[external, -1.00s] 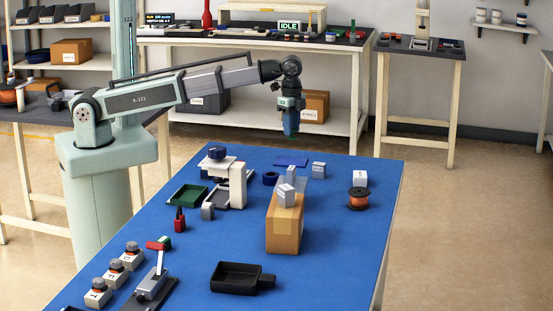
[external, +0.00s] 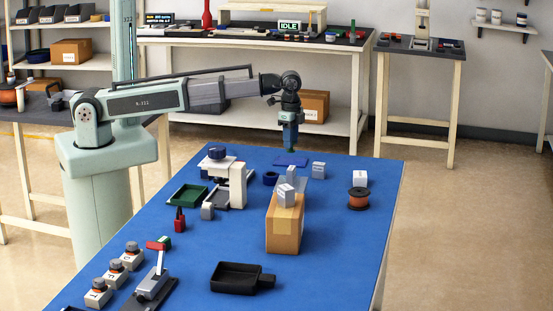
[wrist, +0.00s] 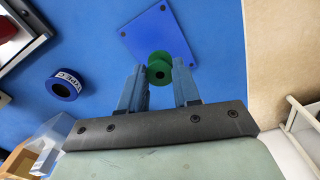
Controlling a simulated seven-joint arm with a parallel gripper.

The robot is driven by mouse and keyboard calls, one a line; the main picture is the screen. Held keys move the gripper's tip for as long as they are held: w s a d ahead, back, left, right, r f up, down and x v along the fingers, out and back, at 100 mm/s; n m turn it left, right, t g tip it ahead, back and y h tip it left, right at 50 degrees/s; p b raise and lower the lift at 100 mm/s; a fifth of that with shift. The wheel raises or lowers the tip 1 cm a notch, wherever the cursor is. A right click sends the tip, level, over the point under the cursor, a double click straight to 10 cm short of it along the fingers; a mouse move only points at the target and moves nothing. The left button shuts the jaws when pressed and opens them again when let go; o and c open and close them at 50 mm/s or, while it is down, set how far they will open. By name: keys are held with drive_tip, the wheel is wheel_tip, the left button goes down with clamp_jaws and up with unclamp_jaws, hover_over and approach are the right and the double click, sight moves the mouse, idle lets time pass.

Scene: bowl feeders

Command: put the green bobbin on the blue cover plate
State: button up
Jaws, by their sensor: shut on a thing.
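My gripper (external: 290,146) is shut on the green bobbin (wrist: 159,68), which sits between the fingertips in the wrist view. In the external view the bobbin is a small dark green bit under the fingers, mostly hidden. The blue cover plate (wrist: 152,32), a flat square with dark corner holes, lies on the blue table; it also shows in the external view (external: 291,161). The gripper and bobbin are above the plate. In the wrist view the bobbin overlaps the plate's near part. I cannot tell how wide the gap below it is.
A blue tape roll (wrist: 65,85) lies left of the plate. A small grey box (external: 319,170) stands close on its right. A cardboard box (external: 284,236) with items on top stands nearer. A white press (external: 238,184) is at left, an orange spool (external: 358,198) at right.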

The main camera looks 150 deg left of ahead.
drive_tip(key=shift+f, duration=1.65)
drive_tip(key=shift+f, duration=0.1)
drive_tip(key=o, duration=1)
wheel_tip(320, 180, up, 12)
drive_tip(key=shift+r, duration=0.1)
